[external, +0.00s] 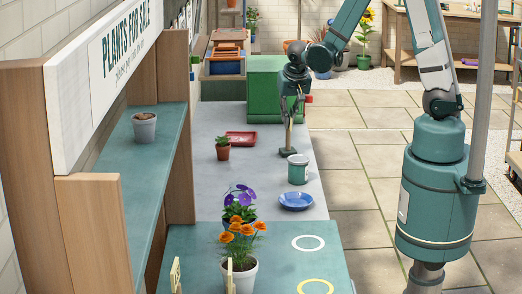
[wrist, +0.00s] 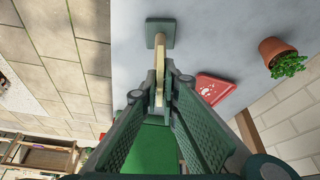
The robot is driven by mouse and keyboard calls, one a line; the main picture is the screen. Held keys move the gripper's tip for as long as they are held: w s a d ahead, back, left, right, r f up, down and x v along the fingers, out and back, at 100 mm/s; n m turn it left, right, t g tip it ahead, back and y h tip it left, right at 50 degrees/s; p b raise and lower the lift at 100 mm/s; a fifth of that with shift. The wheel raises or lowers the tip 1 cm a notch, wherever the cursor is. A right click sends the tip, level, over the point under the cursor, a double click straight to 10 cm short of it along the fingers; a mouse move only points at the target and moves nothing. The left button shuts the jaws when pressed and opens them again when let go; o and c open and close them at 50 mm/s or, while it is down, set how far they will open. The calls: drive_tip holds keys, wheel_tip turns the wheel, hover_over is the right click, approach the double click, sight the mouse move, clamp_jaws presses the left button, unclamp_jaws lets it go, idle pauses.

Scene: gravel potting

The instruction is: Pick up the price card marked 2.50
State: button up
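Two thin cream cards (external: 229,275) and (external: 176,274) stand nearly edge-on at the front of the teal table in the external view. No marking is readable on either, so I cannot tell which is 2.50. My gripper (external: 289,112) is far behind them, over the grey bench. In the wrist view my gripper (wrist: 162,88) has its fingers closed around the pale wooden handle of a tool with a green square foot (wrist: 161,32). The foot is at or just above the bench; I cannot tell which.
A green bin (external: 264,92) is behind my gripper. A red tray (external: 240,138), small potted plant (external: 223,150), green-white mug (external: 298,170) and blue dish (external: 297,201) are on the bench. Orange flowers (external: 242,238) and purple flowers (external: 240,197) stand near the cards.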

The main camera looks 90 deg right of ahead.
drive_tip(key=shift+r, duration=0.15)
clamp_jaws()
drive_tip(key=shift+r+p, duration=0.6)
drive_tip(key=shift+r, duration=4.25)
